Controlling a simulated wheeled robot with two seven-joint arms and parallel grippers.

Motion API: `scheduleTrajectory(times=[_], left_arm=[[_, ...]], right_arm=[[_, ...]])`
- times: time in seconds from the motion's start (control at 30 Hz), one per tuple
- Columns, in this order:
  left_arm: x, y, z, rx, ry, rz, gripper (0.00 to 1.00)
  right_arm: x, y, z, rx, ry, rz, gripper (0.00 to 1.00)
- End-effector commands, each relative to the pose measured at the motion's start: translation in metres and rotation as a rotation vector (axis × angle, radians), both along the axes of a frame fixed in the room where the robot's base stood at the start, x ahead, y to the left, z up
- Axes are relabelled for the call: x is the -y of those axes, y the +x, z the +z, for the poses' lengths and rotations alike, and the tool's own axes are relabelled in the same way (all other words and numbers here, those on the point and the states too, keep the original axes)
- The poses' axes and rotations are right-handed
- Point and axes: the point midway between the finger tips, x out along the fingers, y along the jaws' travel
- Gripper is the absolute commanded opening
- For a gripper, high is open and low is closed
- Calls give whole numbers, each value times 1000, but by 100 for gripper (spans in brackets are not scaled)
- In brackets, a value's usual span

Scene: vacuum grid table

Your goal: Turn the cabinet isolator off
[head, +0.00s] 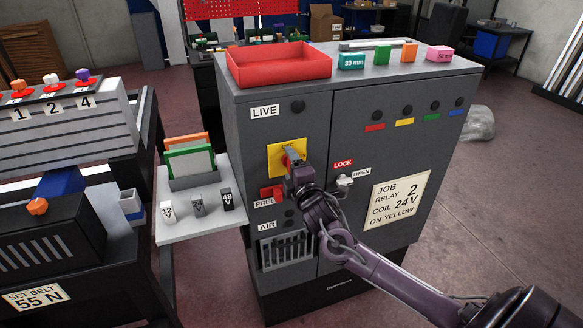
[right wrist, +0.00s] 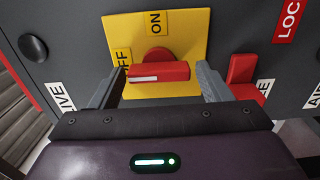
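The cabinet isolator is a red handle on a yellow plate (head: 275,158) on the grey cabinet's left door, below the LIVE label. In the right wrist view, the red handle (right wrist: 158,72) lies lengthwise across the picture, its white-striped end at the OFF label (right wrist: 122,62). The ON label (right wrist: 155,23) is a quarter turn away. My right gripper (right wrist: 160,80) is open, with one finger beyond each end of the handle and small gaps visible. In the head view my right gripper (head: 292,160) hides most of the handle. My left gripper is out of view.
A red FREE lever (head: 271,193) sits just below the plate. A silver LOCK/OPEN latch (head: 344,181) is to the right. A red tray (head: 279,65) and several small boxes stand on the cabinet. A side shelf (head: 190,230) holds coloured cards and small blocks.

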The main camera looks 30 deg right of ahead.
Motion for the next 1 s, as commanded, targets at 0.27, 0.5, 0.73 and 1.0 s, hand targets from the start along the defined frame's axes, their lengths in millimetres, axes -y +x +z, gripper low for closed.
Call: scheduleTrajectory(times=[0.27, 0.5, 0.73, 1.0], left_arm=[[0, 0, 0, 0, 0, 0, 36], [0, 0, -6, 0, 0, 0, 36], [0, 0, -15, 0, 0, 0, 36], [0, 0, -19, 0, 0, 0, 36]], right_arm=[[0, 0, 0, 1, 2, 0, 79], [-4, -17, -3, 0, 0, 1, 79], [-13, -54, -3, -1, 1, 2, 79], [-18, -75, -1, 0, 1, 0, 79]])
